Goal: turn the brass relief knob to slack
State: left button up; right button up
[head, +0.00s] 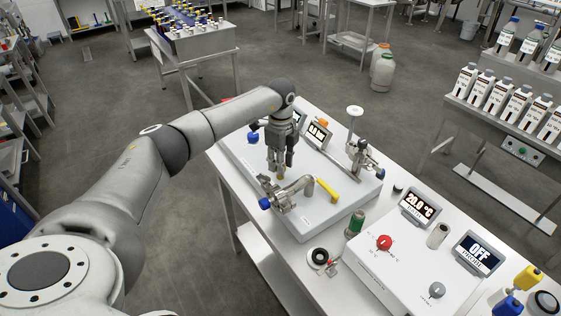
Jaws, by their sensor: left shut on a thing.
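My left gripper (280,165) reaches in from the left and points down over the pale panel (240,155) on the bench. It is shut on a small brass knob (281,177), of which only a little shows below the fingertips. The rest of the knob is hidden by the fingers, so I cannot read its turn position. My right gripper is not in view.
Beside the gripper are a metal pipe fitting with a blue cap (265,203), a yellow lever (326,190) and a valve assembly (364,158). A small display (318,134) stands behind. To the right is a white unit with a red knob (384,242).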

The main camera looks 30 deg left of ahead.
pick_arm(q)
jog(key=shift+w+r, duration=0.1)
jog(key=shift+r, duration=0.05)
jog(key=o, duration=1)
notch_tip(320, 180, up, 12)
jog(key=shift+f, duration=0.1)
